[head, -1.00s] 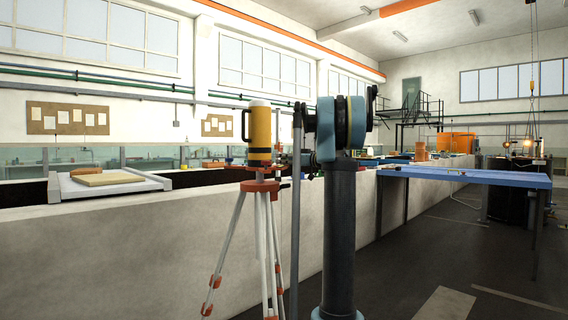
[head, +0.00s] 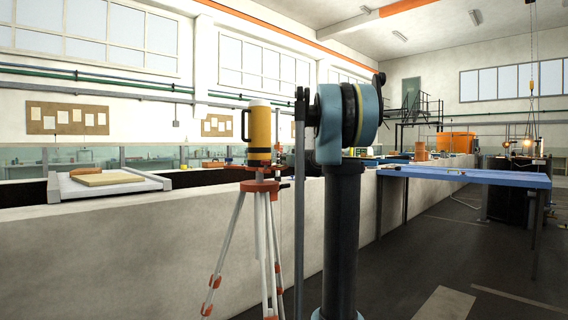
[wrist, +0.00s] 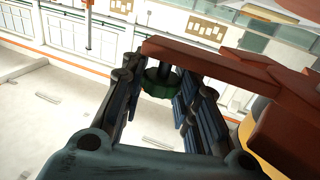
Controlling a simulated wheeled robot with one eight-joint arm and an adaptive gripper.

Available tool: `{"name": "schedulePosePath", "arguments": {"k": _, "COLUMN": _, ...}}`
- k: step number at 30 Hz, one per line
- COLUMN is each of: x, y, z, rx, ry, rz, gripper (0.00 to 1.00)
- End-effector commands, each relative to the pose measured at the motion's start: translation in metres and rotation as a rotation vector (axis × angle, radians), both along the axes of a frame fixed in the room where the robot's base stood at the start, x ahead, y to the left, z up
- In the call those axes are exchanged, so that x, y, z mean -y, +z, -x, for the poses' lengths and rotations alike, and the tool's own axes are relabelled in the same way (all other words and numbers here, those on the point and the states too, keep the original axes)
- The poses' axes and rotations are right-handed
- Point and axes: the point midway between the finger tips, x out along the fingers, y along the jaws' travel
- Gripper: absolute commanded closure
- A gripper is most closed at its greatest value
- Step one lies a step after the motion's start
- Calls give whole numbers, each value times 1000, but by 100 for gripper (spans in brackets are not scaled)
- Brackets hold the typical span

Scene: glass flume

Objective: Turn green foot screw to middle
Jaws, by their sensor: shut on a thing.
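The green foot screw (wrist: 158,84) is a ridged knob under a red-brown plate (wrist: 205,58) in the wrist view. My gripper (wrist: 160,97) has its two dark, padded fingers on either side of this screw and is shut on it. The yellow instrument (head: 260,134) with a black side handle stands upright on a red and white tripod (head: 266,240) in the head view. My own arm hides the gripper and the screw there. I cannot make out a mark showing the screw's setting.
A long pale flume wall (head: 120,245) runs behind the tripod. A blue table (head: 470,177) stands to the right. A white trolley (head: 110,185) with a tan board (head: 101,179) spans the flume at the left. Dark floor is open at the right.

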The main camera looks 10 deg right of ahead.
Motion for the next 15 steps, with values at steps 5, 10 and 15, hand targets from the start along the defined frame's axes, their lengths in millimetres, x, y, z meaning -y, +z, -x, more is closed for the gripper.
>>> {"name": "schedulePosePath", "arguments": {"k": 5, "x": 0, "y": 1, "z": -1, "rx": 0, "ry": -2, "rz": -1, "gripper": 96}}
{"name": "schedulePosePath", "arguments": {"k": 10, "x": 0, "y": 1, "z": -1, "rx": 0, "ry": -1, "rz": -1, "gripper": 68}}
{"name": "schedulePosePath", "arguments": {"k": 15, "x": 0, "y": 0, "z": 0, "rx": 0, "ry": 0, "rz": 0, "gripper": 51}}
